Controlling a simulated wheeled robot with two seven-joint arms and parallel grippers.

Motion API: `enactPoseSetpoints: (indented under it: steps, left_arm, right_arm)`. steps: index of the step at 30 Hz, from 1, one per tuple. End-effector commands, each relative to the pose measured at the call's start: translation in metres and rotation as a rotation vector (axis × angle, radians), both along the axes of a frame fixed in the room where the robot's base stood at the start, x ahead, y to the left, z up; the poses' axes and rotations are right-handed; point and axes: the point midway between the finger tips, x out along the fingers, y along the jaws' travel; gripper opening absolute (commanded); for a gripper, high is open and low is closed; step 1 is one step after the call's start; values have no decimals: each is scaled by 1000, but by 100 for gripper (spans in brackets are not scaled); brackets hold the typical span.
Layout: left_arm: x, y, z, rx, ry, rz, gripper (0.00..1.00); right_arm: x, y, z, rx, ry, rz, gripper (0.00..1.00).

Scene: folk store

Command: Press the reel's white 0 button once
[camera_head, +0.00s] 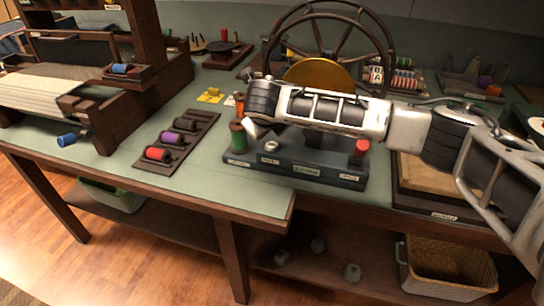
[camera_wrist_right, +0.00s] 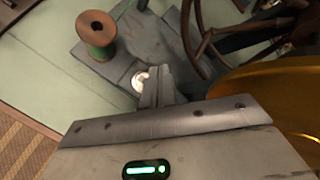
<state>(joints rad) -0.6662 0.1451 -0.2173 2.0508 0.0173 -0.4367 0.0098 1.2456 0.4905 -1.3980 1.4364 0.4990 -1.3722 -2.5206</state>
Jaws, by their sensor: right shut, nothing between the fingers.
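The reel's dark grey base (camera_head: 297,172) stands on the green table top, with small labels along its front. Its white button (camera_head: 271,147) is at the left part of the base; the 0 marking is too small to read. In the right wrist view the white button (camera_wrist_right: 139,82) shows beside my fingertips. My right gripper (camera_head: 251,131) reaches in from the right, above the base's left end. In the wrist view its fingers (camera_wrist_right: 158,94) are together and empty, close to the button; I cannot tell whether they touch it. My left gripper is out of view.
A green spool (camera_head: 238,137) stands on the base's left end, close to my gripper. A red knob (camera_head: 361,151) is at the right. A brass disc (camera_head: 318,75) and a spoked wheel (camera_head: 330,12) rise behind my arm. A spool rack (camera_head: 176,143) lies left.

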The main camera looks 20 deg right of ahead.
Motion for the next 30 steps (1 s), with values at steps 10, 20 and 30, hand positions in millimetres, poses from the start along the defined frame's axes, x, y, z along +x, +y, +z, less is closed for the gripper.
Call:
enactPoseSetpoints:
  steps: [10,20,30]
  left_arm:
    - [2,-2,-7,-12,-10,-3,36]
    - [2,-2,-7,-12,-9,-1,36]
    - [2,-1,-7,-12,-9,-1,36]
  right_arm:
    - [0,0,-32,0,0,-2,0]
    - [0,0,-36,1,0,-1,0]
    - [0,0,-36,1,-1,-1,0]
